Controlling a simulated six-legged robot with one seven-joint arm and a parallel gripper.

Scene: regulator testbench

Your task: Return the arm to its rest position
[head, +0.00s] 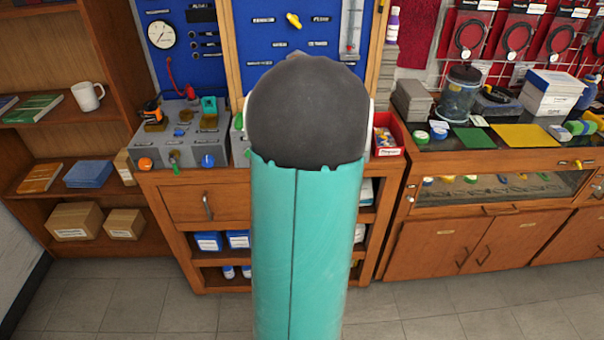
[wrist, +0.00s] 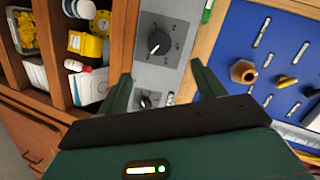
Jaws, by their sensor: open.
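My arm (head: 305,200), teal with a dark rounded joint, stands up in the middle of the head view and hides the centre of the testbench. My gripper is hidden behind it there. In the wrist view my gripper (wrist: 160,85) is open, with its two dark green fingers apart and nothing between them. Beyond the fingers is a grey panel with a black knob (wrist: 159,43). A second black knob (wrist: 144,100) shows between the fingers, close to the left one. I cannot tell whether the fingers touch the panel.
A wooden testbench (head: 190,190) with a blue panel (head: 180,65) stands ahead. A bookshelf (head: 20,150) with a white mug (head: 88,96) is at left. A display counter (head: 440,240) is at right. The tiled floor (head: 110,300) in front is clear.

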